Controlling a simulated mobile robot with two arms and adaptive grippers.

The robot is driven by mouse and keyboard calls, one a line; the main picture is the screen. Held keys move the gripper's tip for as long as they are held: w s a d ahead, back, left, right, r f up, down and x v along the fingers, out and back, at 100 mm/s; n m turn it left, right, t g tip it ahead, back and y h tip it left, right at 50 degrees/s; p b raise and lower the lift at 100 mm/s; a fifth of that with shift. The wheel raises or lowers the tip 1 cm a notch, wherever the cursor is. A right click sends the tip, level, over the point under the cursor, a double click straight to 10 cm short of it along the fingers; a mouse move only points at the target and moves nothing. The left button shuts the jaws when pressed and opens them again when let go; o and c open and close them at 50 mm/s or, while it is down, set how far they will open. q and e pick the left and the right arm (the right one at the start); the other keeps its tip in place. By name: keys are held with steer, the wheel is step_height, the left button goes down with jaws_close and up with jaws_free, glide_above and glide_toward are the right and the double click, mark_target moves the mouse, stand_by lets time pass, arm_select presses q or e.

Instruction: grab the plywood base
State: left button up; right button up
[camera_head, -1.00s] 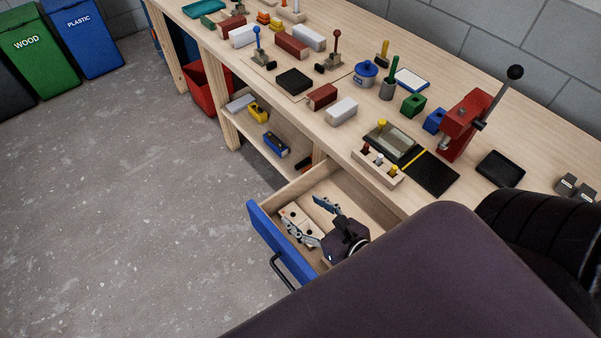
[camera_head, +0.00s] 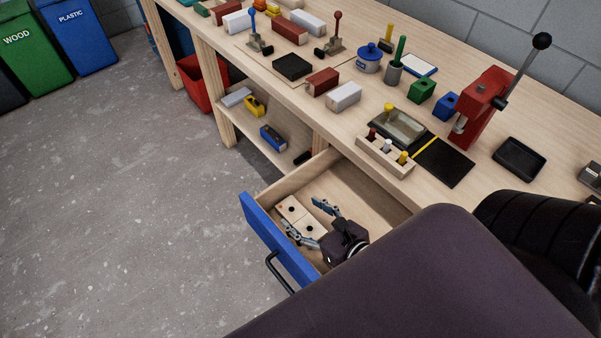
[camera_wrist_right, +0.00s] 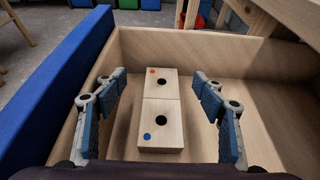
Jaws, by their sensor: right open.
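The plywood base (camera_head: 300,218) lies in the open drawer (camera_head: 273,238). It is a pale rectangular piece with two dark round holes, an orange dot, a blue dot and a line across its middle. In the right wrist view the base (camera_wrist_right: 160,112) lies flat on the drawer floor, between the spread fingers. My right gripper (camera_head: 299,211) is open and empty over the drawer. Its fingers (camera_wrist_right: 158,76) stand to either side of the base, with a visible gap on each side. My left gripper does not show.
The drawer has a blue front and pale walls close around the gripper. Above it, the bench top holds a wooden rack with colored pegs (camera_head: 385,156), a black mat (camera_head: 445,163), a red lever press (camera_head: 483,105) and a black tray (camera_head: 519,158). My dark arm covers the lower right.

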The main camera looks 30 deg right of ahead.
mark_target(287, 204)
steer(key=shift+f+b, duration=0.3)
steer(key=shift+f, duration=0.5)
steer(key=shift+w+f, duration=0.15)
steer(key=shift+w, duration=0.5)
steer(key=x, duration=0.6)
steer(key=shift+w+d+f, duration=0.1)
steer(key=shift+w+f, duration=0.05)
steer(key=shift+f, duration=0.3)
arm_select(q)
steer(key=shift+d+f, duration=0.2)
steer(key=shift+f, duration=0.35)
arm_select(e)
steer(key=c, duration=1.3)
steer(key=shift+o, duration=0.2)
arm_select(q)
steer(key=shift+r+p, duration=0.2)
steer(key=shift+p, duration=0.15)
arm_select(e)
steer(key=shift+r, duration=0.2)
